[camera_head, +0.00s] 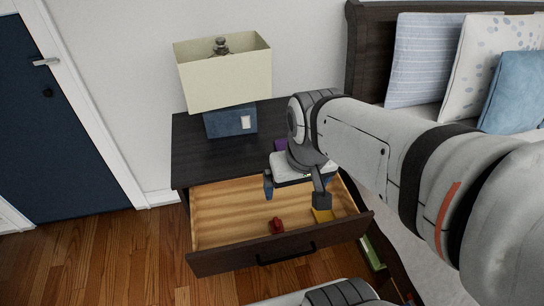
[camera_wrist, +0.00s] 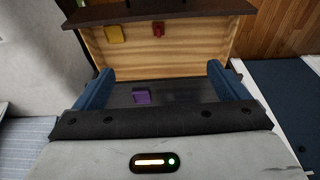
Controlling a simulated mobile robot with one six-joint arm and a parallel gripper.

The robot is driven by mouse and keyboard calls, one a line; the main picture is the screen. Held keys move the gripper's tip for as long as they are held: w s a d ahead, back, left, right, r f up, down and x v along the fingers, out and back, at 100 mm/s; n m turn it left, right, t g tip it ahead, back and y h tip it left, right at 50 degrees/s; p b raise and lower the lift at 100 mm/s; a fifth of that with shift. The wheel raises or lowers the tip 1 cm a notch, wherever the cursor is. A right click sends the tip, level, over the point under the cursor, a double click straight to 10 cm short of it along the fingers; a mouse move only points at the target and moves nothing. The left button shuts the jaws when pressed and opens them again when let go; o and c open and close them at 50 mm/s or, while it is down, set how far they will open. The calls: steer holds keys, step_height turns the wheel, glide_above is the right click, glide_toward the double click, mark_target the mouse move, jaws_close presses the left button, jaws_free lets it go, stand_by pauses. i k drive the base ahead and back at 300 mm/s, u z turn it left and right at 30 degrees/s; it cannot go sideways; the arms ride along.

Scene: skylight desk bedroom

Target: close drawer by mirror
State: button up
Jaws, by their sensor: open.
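The drawer (camera_head: 282,248) of a dark nightstand (camera_head: 195,155) is pulled well out, with its dark front and black handle (camera_head: 287,254) facing the camera. A red object (camera_head: 277,226) and a yellow object (camera_head: 322,215) lie inside it. My gripper (camera_head: 295,195) is open and empty, pointing down over the drawer's right part in the head view. In the wrist view my gripper (camera_wrist: 160,85) has its fingers spread, with the drawer front (camera_wrist: 165,12) beyond them at the top. A purple object (camera_wrist: 141,96) sits on the nightstand top. No mirror shows in either view.
A lamp (camera_head: 222,75) with a cream shade and blue base stands on the nightstand. A bed with pillows (camera_head: 430,60) is at the right. A blue door (camera_head: 60,110) is at the left. Wood floor (camera_head: 100,255) is free in front and left of the nightstand.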

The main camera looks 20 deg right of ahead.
mark_target(230, 219)
steer(key=z, duration=1)
steer(key=k, duration=0.85)
steer(key=u, duration=0.3)
steer(key=i, duration=0.5)
steer(key=u, duration=0.1)
